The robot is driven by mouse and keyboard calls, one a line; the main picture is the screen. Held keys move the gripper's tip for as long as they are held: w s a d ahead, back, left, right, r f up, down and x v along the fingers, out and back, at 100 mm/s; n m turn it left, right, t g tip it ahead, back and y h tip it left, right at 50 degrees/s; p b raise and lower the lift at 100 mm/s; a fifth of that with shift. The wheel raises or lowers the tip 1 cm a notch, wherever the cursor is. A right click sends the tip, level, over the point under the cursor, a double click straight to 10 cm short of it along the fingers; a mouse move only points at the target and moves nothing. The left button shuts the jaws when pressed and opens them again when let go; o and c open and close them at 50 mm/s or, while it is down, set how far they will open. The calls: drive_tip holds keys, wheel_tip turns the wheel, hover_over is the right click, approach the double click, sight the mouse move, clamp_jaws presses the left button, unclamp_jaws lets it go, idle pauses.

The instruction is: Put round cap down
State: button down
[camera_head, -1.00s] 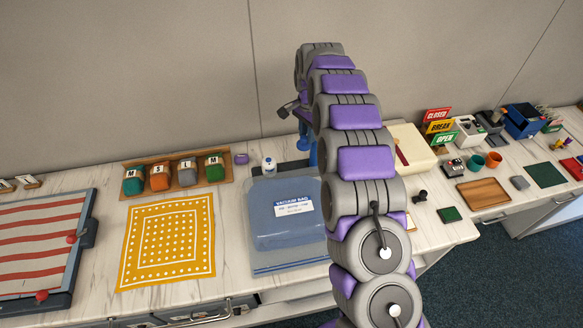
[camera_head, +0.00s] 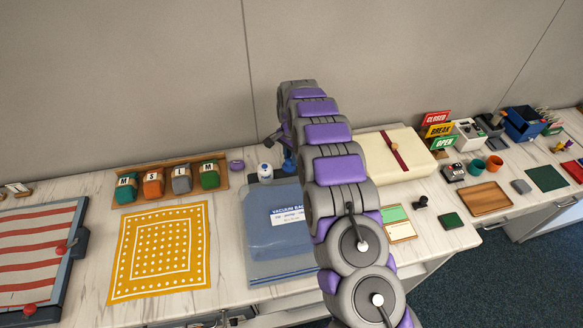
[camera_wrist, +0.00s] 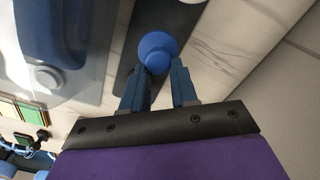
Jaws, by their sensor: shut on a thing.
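My gripper shows in the wrist view (camera_wrist: 159,88), with two blue fingers set apart on either side of a round blue piece. This piece, which I take to be the round cap (camera_wrist: 155,50), sits at the fingertips over a dark strip (camera_wrist: 138,30). I cannot tell whether it touches the strip. In the head view my arm hides most of the gripper; only some blue (camera_head: 289,162) shows beside the arm. The clear-blue vacuum bag (camera_head: 262,222) lies flat to the left of the arm. Its pale round valve (camera_wrist: 46,78) shows in the wrist view.
A cream box (camera_head: 365,160) is right of my arm.

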wheel_tip(320, 180, down, 6)
drive_tip(key=shift+r+b, duration=0.25)
drive_tip(key=shift+b, duration=0.05)
drive_tip(key=shift+r, duration=0.1)
drive_tip(key=c, duration=0.9)
unclamp_jaws()
drive_tip(key=shift+o, duration=0.2)
